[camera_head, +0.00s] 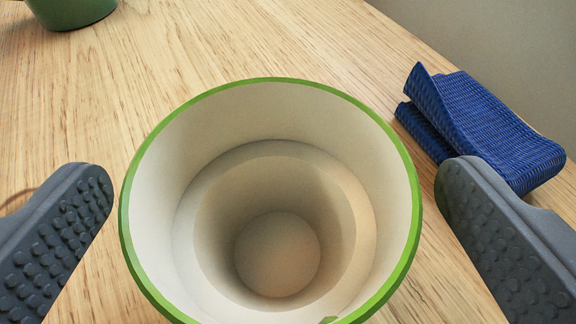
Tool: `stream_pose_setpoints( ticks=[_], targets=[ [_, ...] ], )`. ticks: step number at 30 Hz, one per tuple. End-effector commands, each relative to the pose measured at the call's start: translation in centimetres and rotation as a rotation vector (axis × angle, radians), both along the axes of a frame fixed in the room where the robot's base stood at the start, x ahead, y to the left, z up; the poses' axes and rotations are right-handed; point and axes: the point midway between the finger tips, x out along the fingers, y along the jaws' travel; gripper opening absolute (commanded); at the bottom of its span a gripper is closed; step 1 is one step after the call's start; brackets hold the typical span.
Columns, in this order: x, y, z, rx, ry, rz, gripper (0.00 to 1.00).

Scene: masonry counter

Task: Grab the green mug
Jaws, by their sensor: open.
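The mug (270,200) stands in the lower middle of the view, seen from above into its pale, empty inside. It has a green rim, and its outer side is mostly hidden below the rim. My gripper (275,205) is open, with one dark studded finger at the left of the mug and one at the right. A gap shows between each finger and the rim, so neither finger appears to touch it. No handle can be made out.
A folded blue cloth (480,130) lies on the wooden counter (180,70) at the right, close behind the right finger. Part of a green round object (70,8) shows at the top left. The wood behind the mug is clear. A grey area lies beyond the counter's edge at the upper right.

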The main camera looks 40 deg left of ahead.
Motion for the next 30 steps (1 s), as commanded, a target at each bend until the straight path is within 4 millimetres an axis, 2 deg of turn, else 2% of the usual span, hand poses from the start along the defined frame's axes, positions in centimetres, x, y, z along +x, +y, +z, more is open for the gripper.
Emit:
stream_pose_setpoints(
  ticks=[12,14,15,18,30],
  targets=[
    [0.72,0.58,-0.48,-0.001,0.001,0.000,1.00],
    [0.71,0.58,-0.47,-0.001,0.001,0.000,0.86],
    [0.71,0.58,-0.47,-0.001,0.001,0.000,0.75],
    [0.71,0.58,-0.48,-0.001,0.001,0.000,0.50],
    [0.71,0.60,-0.03,0.001,0.001,0.001,0.50]
  ],
)
